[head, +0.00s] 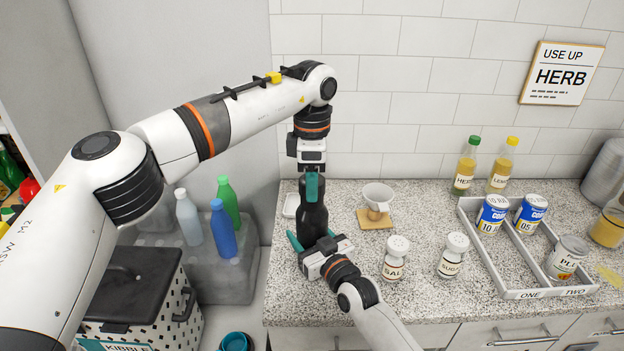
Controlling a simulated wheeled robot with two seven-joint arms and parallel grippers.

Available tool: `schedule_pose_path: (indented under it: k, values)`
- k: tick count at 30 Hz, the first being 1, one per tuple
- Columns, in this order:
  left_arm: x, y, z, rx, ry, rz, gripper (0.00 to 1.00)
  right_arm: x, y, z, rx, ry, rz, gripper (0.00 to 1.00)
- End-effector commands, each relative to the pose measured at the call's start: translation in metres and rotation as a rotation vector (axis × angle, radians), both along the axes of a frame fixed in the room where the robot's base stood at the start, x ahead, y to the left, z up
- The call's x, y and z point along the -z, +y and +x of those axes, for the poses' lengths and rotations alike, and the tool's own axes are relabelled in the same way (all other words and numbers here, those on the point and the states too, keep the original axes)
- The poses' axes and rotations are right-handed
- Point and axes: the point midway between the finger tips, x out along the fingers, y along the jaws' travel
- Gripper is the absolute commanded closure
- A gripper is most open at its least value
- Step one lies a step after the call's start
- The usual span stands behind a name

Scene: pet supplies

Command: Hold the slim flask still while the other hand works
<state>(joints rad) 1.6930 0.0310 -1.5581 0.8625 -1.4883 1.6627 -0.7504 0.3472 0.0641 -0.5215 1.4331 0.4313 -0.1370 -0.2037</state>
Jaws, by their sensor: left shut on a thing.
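The slim flask (313,221) is a dark, nearly black bottle, upright near the left end of the speckled counter. My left gripper (312,187) comes down from above and is shut on its upper part; a teal finger covers some of the neck. My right gripper (312,240) reaches in low from the front, its teal fingers spread to either side of the flask's lower part. I cannot tell whether they touch it. The flask's base is partly hidden behind the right gripper.
A white cup (378,195) stands by a cork coaster (372,224) right of the flask. Salt (395,262) and sugar (453,258) shakers stand in front. A divided tray (507,262) holds cans. Two oil bottles (466,168) stand behind. The counter's left edge is close.

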Motion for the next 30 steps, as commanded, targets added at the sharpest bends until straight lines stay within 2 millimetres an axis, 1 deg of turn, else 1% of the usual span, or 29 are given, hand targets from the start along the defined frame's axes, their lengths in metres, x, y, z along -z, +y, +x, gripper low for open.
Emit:
schedule_pose_path:
  k: [3,30]
  values:
    - [-0.0006,-0.0001,0.0002,-0.244,-0.001,0.000,0.82,0.0001,-0.0001,0.0001,0.000,-0.001,-0.001,1.00]
    - [-0.0022,0.0000,0.0008,-2.152,-0.001,-0.002,0.82,0.0001,0.0003,-0.0002,0.000,-0.001,-0.002,1.00]
